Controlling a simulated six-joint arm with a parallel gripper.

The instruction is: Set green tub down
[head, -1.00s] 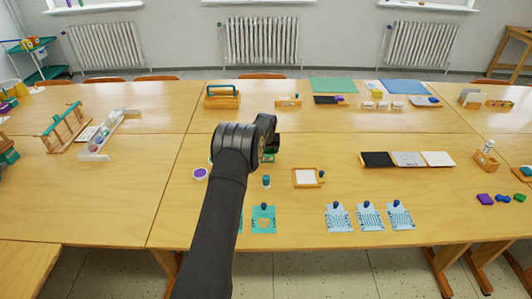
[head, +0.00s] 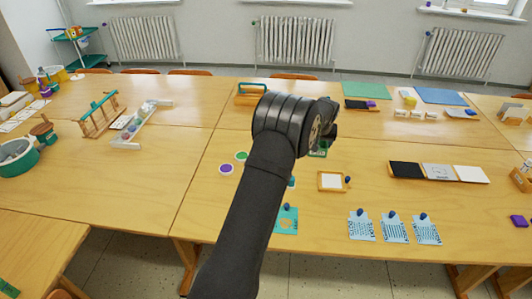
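A small round tub with green contents and a pale rim, the green tub (head: 241,156), stands upright on the table left of my arm. A similar purple tub (head: 226,168) stands just in front of it. My gripper (head: 329,133) is dark and sits right of the green tub, clearly apart from it, above the table. My wrist hides most of the fingers, so I cannot tell whether they are open or shut. A green-edged thing (head: 318,151) shows just below my gripper, partly hidden; I cannot tell whether it is touched.
A wooden tray with a white sheet (head: 332,181) lies right of my arm. A teal card (head: 287,221) and several blue cards (head: 395,228) lie along the front edge. A black panel (head: 405,170) lies at the right. The table left of the tubs is mostly clear.

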